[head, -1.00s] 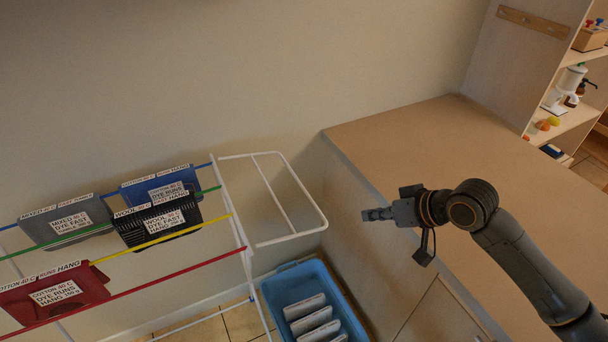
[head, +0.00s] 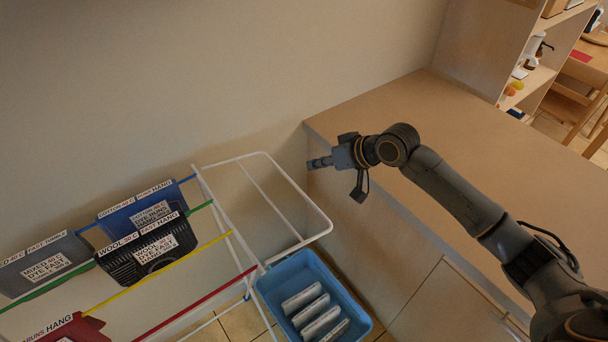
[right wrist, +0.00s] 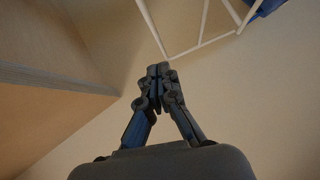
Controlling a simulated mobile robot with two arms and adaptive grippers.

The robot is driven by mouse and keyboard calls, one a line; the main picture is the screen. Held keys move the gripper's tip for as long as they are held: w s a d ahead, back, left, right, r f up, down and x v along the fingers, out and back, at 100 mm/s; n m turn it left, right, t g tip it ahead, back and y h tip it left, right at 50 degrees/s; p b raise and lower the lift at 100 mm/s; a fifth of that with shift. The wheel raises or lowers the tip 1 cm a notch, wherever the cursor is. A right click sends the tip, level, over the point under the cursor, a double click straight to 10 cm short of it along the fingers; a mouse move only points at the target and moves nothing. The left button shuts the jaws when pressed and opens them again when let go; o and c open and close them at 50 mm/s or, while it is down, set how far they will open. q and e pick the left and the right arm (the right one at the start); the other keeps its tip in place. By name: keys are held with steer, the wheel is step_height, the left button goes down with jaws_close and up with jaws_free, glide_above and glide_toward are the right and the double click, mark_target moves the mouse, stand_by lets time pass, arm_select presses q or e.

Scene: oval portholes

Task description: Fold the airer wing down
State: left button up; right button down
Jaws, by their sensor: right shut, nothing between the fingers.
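The airer wing (head: 322,212) is a white wire frame at the right end of the airer. In the head view it stands out to the right from the airer's end bar (head: 222,212), its outer end near the counter. It also shows at the top of the right wrist view (right wrist: 201,44). My right gripper (head: 312,164) is shut and empty. It is just beyond the wing's outer end at the upper right, apart from it as far as I can tell. In the right wrist view the shut fingertips (right wrist: 160,70) point toward the wing. My left gripper is out of view.
Coloured lines hold a blue cloth (head: 122,217), a black one (head: 143,258), a grey one (head: 40,262) and a red one (head: 75,330). A blue basket (head: 268,289) with white labelled items stands on the floor below the wing. A wooden counter (head: 420,100) is at right.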

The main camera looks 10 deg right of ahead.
mark_target(292, 181)
steer(key=a+f, duration=0.1)
steer(key=a+f+p, duration=0.1)
steer(key=f, duration=0.1)
steer(key=w+f, duration=0.1)
steer(key=f, duration=0.1)
steer(key=shift+a, duration=0.4)
steer(key=shift+f, duration=0.3)
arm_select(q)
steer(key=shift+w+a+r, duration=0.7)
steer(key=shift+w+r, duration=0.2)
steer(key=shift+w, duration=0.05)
arm_select(e)
steer(key=shift+a, duration=0.1)
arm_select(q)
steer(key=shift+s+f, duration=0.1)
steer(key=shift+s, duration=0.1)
arm_select(e)
steer(key=shift+f, duration=0.1)
